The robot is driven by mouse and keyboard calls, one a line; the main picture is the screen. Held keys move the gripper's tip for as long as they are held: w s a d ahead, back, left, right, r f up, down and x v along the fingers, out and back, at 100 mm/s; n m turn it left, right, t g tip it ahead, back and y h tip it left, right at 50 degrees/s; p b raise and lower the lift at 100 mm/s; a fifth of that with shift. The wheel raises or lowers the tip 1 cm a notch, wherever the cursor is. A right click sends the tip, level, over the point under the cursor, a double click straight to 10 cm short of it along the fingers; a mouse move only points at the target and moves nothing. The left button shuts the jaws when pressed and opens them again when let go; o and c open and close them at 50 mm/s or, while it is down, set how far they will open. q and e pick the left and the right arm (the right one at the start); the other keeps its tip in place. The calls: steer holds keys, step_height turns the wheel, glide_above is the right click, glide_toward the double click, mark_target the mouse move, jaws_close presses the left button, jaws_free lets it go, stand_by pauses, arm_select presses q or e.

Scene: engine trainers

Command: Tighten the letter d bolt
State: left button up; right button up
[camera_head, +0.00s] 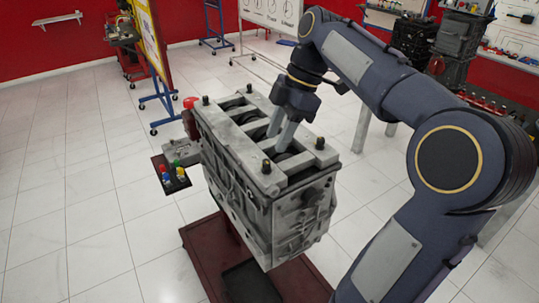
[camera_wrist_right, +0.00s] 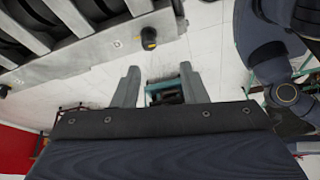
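The grey engine block (camera_head: 238,150) stands in the middle of the head view. Dark bolts stand upright on its top: back left (camera_head: 206,100), back (camera_head: 249,89), right (camera_head: 320,143) and front (camera_head: 266,166). My right gripper (camera_head: 277,141) hangs over the block's top between the bolts, fingers down. In the right wrist view its two fingers (camera_wrist_right: 160,70) are apart with nothing between them. There a yellow-and-black bolt (camera_wrist_right: 149,38) stands on the block's edge (camera_wrist_right: 90,62), beyond the fingers and apart from them. My left gripper is not in view.
The block rests above a dark red base (camera_head: 200,245). A small dark tray (camera_head: 181,187) with red, green, yellow and blue pieces is at its left. A red part (camera_head: 190,103) sits by the block's back left corner. The tiled floor at left is largely clear.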

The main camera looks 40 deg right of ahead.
mark_target(268, 161)
steer(key=f, duration=0.2)
steer(key=w+f+n, duration=0.1)
steer(key=f, duration=0.1)
steer(key=a+f+n, duration=0.1)
steer(key=f, duration=0.1)
steer(key=shift+w+f+g, duration=0.2)
steer(key=shift+w+g, duration=0.1)
steer(key=shift+w, duration=0.1)
steer(key=shift+d, duration=0.1)
steer(key=shift+c, duration=0.5)
jaws_close()
